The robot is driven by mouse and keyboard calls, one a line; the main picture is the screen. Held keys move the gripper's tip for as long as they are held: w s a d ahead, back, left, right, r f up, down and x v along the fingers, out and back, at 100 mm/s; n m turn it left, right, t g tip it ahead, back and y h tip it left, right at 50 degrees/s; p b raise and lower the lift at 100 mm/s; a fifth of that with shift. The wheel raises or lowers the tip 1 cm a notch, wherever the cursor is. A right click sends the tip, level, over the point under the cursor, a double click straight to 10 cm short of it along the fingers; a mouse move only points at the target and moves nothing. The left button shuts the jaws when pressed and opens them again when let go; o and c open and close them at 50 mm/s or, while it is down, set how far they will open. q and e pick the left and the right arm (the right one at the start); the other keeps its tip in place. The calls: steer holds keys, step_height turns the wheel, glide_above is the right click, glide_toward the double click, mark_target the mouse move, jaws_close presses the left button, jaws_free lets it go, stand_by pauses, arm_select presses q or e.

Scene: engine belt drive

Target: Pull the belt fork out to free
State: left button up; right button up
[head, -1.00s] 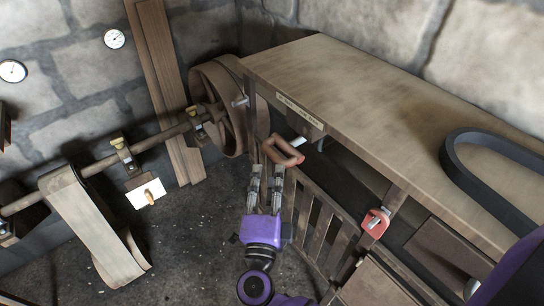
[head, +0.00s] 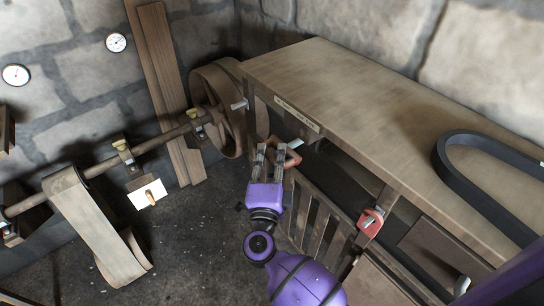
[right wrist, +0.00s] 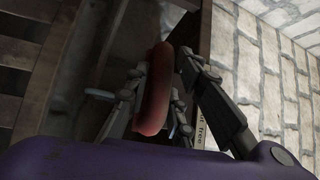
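The belt fork's handle (head: 293,157) is a red-brown loop at the front of the wooden bench, near its left end. My right gripper (head: 272,152) is at the handle, with one finger to each side of it. In the right wrist view the red handle (right wrist: 155,90) stands between the spread fingers. The fingers look open, and I cannot tell whether either one touches the handle. A pale belt (head: 92,225) hangs over the shaft at the left. My left gripper is not in view.
The wooden bench (head: 350,90) carries a black belt loop (head: 447,165). A slatted panel (head: 315,215) and a red padlock-like piece (head: 370,221) are below its front edge. A shaft (head: 160,140) with a wooden wheel (head: 205,85) runs along the wall. The floor at left is open.

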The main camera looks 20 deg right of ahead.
jaws_close()
steer(key=s+a, duration=0.3)
steer(key=a, duration=0.6)
steer(key=shift+s+a+f+b, duration=0.15)
steer(key=shift+a+b, duration=0.1)
steer(key=shift+b, duration=0.1)
steer(key=o, duration=0.5)
jaws_free()
steer(key=shift+a, duration=0.1)
steer(key=shift+o, duration=0.2)
steer(key=shift+s, duration=0.1)
